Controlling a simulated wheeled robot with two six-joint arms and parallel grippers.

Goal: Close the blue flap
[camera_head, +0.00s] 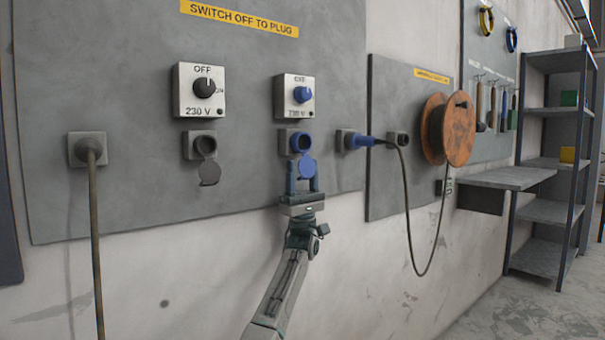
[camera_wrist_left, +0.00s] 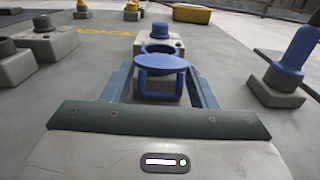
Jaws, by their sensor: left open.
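The blue flap (camera_head: 307,166) hangs open below the blue socket (camera_head: 301,142) on the grey wall panel. In the left wrist view the round blue flap (camera_wrist_left: 161,63) stands out between my fingers, with the blue socket ring (camera_wrist_left: 160,49) behind it. My left gripper (camera_head: 302,183) is just below the flap, its two blue fingers pointing up, one on each side of the flap's lower part. It is open; I cannot tell whether a finger touches the flap. My left gripper also shows in the wrist view (camera_wrist_left: 161,92). My right gripper is not in view.
The blue-knob switch (camera_head: 294,96) is above the socket. A blue plug (camera_head: 355,141) with a cable sits close on the right. A grey socket with its own open flap (camera_head: 209,173) is to the left. An orange cable reel (camera_head: 447,130) hangs farther right.

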